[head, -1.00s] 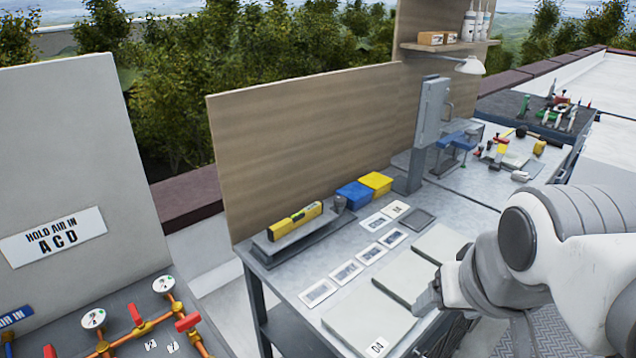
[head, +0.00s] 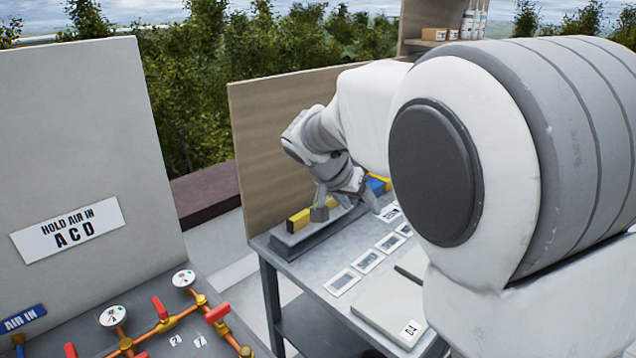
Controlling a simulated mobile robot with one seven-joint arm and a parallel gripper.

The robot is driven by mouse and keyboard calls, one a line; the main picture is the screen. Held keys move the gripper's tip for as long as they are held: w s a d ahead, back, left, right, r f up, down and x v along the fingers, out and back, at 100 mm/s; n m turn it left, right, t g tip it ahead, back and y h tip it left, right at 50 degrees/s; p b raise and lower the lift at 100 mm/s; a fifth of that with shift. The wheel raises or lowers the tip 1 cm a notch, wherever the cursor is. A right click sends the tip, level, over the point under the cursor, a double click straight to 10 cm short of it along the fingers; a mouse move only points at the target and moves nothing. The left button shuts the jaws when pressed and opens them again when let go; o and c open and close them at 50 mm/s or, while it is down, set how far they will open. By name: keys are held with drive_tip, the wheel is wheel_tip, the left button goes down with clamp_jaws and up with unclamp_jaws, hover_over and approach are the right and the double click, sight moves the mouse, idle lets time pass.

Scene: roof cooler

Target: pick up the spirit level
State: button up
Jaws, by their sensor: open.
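The spirit level (head: 298,221) is yellow and lies on a raised grey ledge (head: 300,240) on the bench at the back left. Its left end shows, and the rest is partly hidden behind my gripper. My gripper (head: 344,206) points down at the level's right part, its jaws open. I cannot tell whether the fingers touch the level or stand on both sides of it. The level still rests on the ledge.
A wooden panel (head: 262,130) stands behind the ledge. A blue bin (head: 377,187) shows just right of my gripper. White cards (head: 367,261) and pale plates (head: 385,308) lie on the bench in front. A gauge and pipe panel (head: 150,322) is at the lower left.

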drive_tip(key=w+a+f+t+h+b, duration=0.1)
drive_tip(key=w+a+f+t+h, duration=0.1)
drive_tip(key=w+a+f, duration=0.5)
drive_tip(key=t+b, duration=0.1)
drive_tip(key=t, duration=0.2)
approach(303, 213)
drive_tip(key=shift+m, duration=0.3)
drive_tip(key=x, duration=0.3)
drive_tip(key=r+x, duration=0.1)
drive_tip(key=x, duration=0.5)
drive_tip(key=shift+w+d+r, duration=0.25)
drive_tip(key=shift+r, duration=0.1)
drive_tip(key=shift+p+x, duration=0.45)
drive_tip(key=shift+x, duration=2.4)
drive_tip(key=shift+s+d, duration=0.15)
drive_tip(key=shift+d, duration=0.05)
clamp_jaws()
